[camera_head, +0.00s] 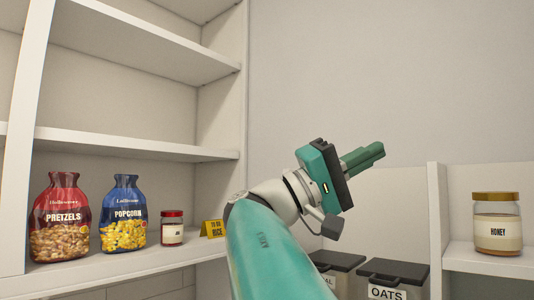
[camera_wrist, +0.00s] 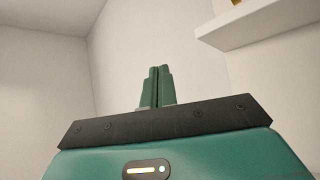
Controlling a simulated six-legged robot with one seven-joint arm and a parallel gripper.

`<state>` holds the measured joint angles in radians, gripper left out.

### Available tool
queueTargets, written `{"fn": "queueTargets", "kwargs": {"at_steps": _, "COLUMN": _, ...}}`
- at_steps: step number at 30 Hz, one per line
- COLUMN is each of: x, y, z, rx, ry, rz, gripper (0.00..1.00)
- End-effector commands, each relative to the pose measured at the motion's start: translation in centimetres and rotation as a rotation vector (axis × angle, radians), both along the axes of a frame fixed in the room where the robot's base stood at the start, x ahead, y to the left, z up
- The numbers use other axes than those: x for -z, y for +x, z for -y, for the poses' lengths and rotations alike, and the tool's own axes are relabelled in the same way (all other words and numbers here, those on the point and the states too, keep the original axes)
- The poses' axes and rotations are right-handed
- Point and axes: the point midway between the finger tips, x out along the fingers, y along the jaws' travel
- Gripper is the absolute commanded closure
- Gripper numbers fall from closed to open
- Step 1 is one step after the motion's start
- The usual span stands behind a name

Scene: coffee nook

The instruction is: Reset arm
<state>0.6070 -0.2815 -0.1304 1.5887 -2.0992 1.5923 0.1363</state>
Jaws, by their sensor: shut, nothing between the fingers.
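My arm rises from the bottom middle of the head view, and my gripper (camera_head: 378,151) points up and to the right in front of the bare wall. Its green fingers are shut and hold nothing. In the wrist view, the two fingers of my gripper (camera_wrist: 156,72) stand side by side and touch, with only wall and ceiling behind them. Nothing touches the gripper.
Left shelves (camera_head: 140,154) hold a pretzels bag (camera_head: 62,218), a popcorn bag (camera_head: 124,214), a red-lidded jar (camera_head: 172,228) and a yellow card (camera_head: 212,229). An oats bin (camera_head: 392,279) sits below my gripper. The space around the gripper is clear.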

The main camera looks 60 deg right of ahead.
Motion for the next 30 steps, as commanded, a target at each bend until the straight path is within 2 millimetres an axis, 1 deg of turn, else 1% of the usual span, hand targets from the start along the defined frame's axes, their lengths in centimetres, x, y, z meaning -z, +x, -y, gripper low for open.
{"fn": "queueTargets", "kwargs": {"at_steps": 1, "x": -0.3, "y": -0.2, "z": -0.5, "rx": -0.001, "ry": -0.001, "rz": 0.001, "gripper": 1.00}}
{"fn": "queueTargets", "kwargs": {"at_steps": 4, "x": -0.5, "y": -0.4, "z": -1.1, "rx": 0.001, "ry": 0.000, "rz": 0.001, "gripper": 1.00}}
{"fn": "queueTargets", "kwargs": {"at_steps": 13, "x": -0.6, "y": -0.4, "z": -1.3, "rx": 0.000, "ry": 0.001, "rz": 0.000, "gripper": 1.00}}
{"fn": "queueTargets", "kwargs": {"at_steps": 15, "x": -0.2, "y": -0.2, "z": -1.1, "rx": -0.014, "ry": 0.015, "rz": 0.004, "gripper": 1.00}}
{"fn": "queueTargets", "kwargs": {"at_steps": 17, "x": 0.8, "y": 0.3, "z": -0.8, "rx": -0.048, "ry": 0.050, "rz": 0.014, "gripper": 1.00}}
{"fn": "queueTargets", "kwargs": {"at_steps": 20, "x": 4.1, "y": 1.9, "z": 0.1, "rx": -0.160, "ry": 0.166, "rz": 0.046, "gripper": 1.00}}
{"fn": "queueTargets", "kwargs": {"at_steps": 23, "x": 9.4, "y": 4.8, "z": 0.8, "rx": -0.326, "ry": 0.343, "rz": 0.091, "gripper": 1.00}}
{"fn": "queueTargets", "kwargs": {"at_steps": 24, "x": 11.9, "y": 6.2, "z": 0.7, "rx": -0.397, "ry": 0.418, "rz": 0.110, "gripper": 1.00}}
{"fn": "queueTargets", "kwargs": {"at_steps": 26, "x": 15.5, "y": 8.2, "z": 0.2, "rx": -0.499, "ry": 0.529, "rz": 0.139, "gripper": 1.00}}
{"fn": "queueTargets", "kwargs": {"at_steps": 27, "x": 17.9, "y": 9.5, "z": -0.3, "rx": -0.566, "ry": 0.602, "rz": 0.159, "gripper": 1.00}}
{"fn": "queueTargets", "kwargs": {"at_steps": 29, "x": 21.4, "y": 11.4, "z": -1.6, "rx": -0.659, "ry": 0.707, "rz": 0.188, "gripper": 1.00}}
{"fn": "queueTargets", "kwargs": {"at_steps": 30, "x": 23.8, "y": 12.6, "z": -2.6, "rx": -0.718, "ry": 0.777, "rz": 0.209, "gripper": 1.00}}
